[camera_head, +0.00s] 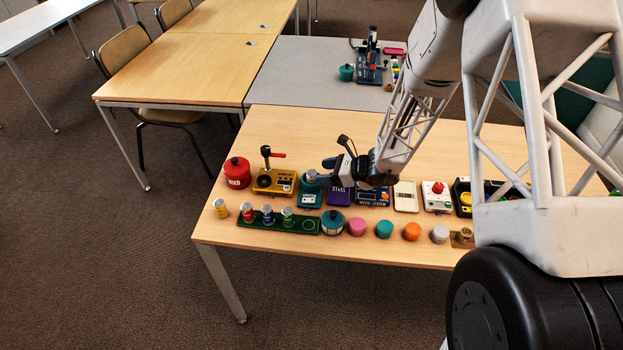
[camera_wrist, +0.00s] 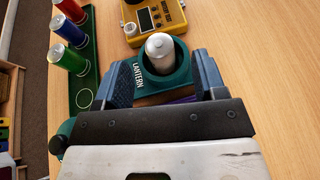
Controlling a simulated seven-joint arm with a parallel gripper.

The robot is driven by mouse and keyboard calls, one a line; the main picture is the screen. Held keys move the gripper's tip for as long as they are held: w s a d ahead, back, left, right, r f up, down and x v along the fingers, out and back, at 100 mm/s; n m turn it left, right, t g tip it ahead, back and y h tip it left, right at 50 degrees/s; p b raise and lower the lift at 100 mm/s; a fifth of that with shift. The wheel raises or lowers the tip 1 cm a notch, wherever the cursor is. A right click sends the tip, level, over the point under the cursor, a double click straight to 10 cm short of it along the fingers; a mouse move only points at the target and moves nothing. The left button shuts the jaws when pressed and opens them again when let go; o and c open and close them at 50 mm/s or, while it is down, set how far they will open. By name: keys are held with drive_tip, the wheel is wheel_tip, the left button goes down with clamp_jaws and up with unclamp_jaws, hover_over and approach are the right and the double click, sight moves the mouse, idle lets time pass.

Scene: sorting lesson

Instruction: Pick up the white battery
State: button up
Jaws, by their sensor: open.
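The white battery (camera_wrist: 159,48) stands upright in the round socket of the teal lantern base (camera_wrist: 180,78) in the wrist view. In the head view the battery's top (camera_head: 311,175) shows just above the lantern base (camera_head: 309,196). My gripper (camera_wrist: 160,68) is open, with one blue finger on each side of the battery and a gap on both sides. In the head view my gripper (camera_head: 322,172) is low over the lantern, pointing left, and its fingers partly hide the battery.
A yellow meter box (camera_head: 273,182) with an upright handle stands left of the lantern; a purple box (camera_head: 338,196) is to its right. A green tray (camera_head: 308,225) in front holds red, blue and green batteries and one empty ring. A yellow battery (camera_head: 221,208) stands left of it.

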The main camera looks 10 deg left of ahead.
sight(315, 173)
drive_tip(key=shift+x, duration=1.8)
drive_tip(key=shift+r, duration=0.1)
drive_tip(key=shift+c, duration=0.4)
drive_tip(key=c, duration=1)
